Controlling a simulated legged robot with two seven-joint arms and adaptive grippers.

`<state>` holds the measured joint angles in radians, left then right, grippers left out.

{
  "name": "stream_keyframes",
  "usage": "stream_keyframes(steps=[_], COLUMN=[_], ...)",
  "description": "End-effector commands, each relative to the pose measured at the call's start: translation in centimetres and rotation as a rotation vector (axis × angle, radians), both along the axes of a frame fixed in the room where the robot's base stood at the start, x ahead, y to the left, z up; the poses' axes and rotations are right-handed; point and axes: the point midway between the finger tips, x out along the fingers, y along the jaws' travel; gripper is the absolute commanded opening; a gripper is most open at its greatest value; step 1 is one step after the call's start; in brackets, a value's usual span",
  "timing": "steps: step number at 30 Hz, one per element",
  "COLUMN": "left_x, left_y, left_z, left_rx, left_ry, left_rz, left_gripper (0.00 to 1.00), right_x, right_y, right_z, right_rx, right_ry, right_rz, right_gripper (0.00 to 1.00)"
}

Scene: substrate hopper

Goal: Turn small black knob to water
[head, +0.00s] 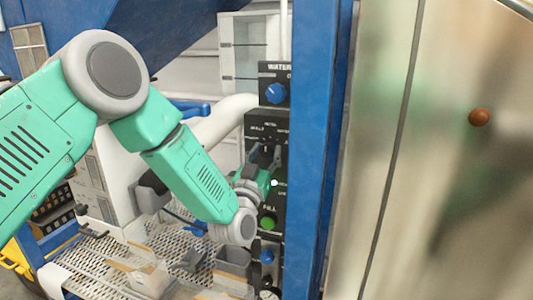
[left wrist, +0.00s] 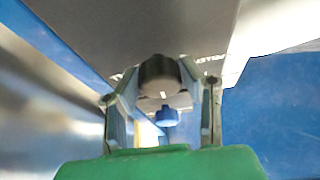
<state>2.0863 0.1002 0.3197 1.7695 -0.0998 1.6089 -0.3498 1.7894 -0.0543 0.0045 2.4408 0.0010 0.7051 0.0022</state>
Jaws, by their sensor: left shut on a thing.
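The small black knob (left wrist: 159,74) shows in the left wrist view as a dark round cap between the two fingers of my left gripper (left wrist: 160,88). The fingers are shut on it, one on each side. In the head view my left gripper (head: 266,160) reaches the black control panel (head: 283,130) from the left and largely hides the knob. I cannot read which way the knob points. My right gripper is not in view.
A larger blue knob (head: 276,93) sits above, under the WATER label. A green FILL button (head: 268,222) and a small lit white lamp (head: 274,183) sit below. A blue post (head: 318,150) stands close on the right. A perforated metal deck (head: 100,262) lies below my arm.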

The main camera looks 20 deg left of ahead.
Motion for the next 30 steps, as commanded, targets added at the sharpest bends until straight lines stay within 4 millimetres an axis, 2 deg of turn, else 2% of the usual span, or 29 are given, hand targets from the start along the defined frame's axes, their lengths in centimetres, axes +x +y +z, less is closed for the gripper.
stream_keyframes(steps=[8,21,30], left_x=[0.0,0.0,0.0], left_y=[0.0,0.0,0.0], left_z=[0.0,0.0,0.0], left_rx=[0.116,0.459,0.625], left_ry=[-0.007,-0.021,-0.025], left_rz=[0.0,0.0,0.0], left_gripper=[0.06,0.05,0.05], right_x=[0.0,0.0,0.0], right_y=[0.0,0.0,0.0], right_z=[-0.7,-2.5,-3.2], right_rx=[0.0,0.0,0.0], right_ry=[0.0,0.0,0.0], right_rz=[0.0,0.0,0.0], right_gripper=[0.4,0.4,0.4])
